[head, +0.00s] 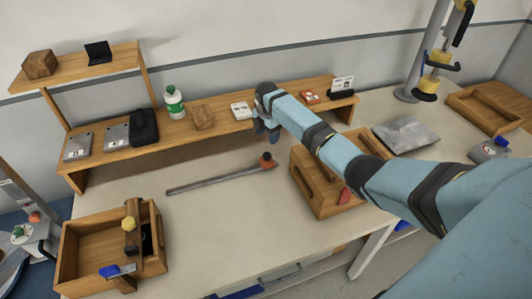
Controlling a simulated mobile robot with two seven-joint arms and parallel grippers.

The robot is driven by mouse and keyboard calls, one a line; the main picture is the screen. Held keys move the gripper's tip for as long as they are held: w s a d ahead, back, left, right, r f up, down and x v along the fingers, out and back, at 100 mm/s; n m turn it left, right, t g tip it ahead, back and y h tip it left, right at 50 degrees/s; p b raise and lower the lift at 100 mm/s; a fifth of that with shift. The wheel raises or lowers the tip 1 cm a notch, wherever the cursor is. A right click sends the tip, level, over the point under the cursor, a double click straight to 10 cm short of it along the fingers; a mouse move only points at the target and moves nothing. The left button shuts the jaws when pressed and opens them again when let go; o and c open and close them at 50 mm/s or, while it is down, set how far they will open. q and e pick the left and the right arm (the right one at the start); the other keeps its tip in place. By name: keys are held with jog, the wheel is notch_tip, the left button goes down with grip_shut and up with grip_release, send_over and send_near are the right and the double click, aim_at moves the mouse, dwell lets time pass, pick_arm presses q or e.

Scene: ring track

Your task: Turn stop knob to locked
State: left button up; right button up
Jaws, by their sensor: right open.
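A grey bar track (215,181) lies on the table, slanting up to the right. An orange-red knob (267,158) sits at its right end; it looks like the stop knob, though no label is readable. My right gripper (267,137) is open and points down just above and behind the knob in the picture, apparently apart from it. Whether the knob is turned to locked is too small to tell. My left gripper is not in view.
A wooden box (68,241) with yellow and blue knobs stands front left. A wooden crate (321,202) stands right of the track, under my right arm. A raised shelf (172,133) with a green-capped bottle (174,104) runs behind. A grey pouch (405,136) lies right. The table's front middle is clear.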

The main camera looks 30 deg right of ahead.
aim_at(267, 155)
notch_tip(267, 155, down, 10)
jog(key=shift+r, duration=0.1)
jog(key=shift+c, duration=0.2)
jog(key=c, duration=0.9)
